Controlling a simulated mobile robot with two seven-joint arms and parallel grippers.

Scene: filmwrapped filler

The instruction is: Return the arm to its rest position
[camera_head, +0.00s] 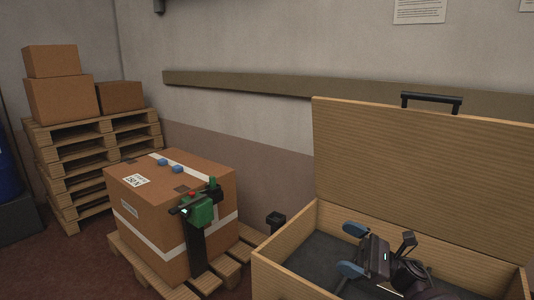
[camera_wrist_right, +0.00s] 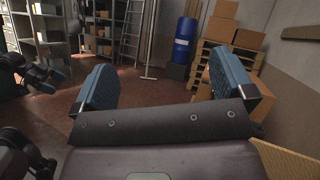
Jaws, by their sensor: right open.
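My right gripper (camera_head: 352,250) is open and empty, above the open wooden chest (camera_head: 284,247) in the head view. Its two blue fingers stand well apart there and in the right wrist view (camera_wrist_right: 160,82), with nothing between them. Its arm comes in from the lower right and hides part of the chest's dark floor. My left arm does not show in the head view. A dark arm part, probably my left gripper (camera_wrist_right: 45,78), shows at the left edge of the right wrist view, too small to tell its jaws.
The chest's raised lid (camera_head: 420,165) stands behind the right gripper. Stacked pallets (camera_head: 75,160) with boxes stand at the left. Red floor (camera_wrist_right: 140,90) is clear in the wrist view.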

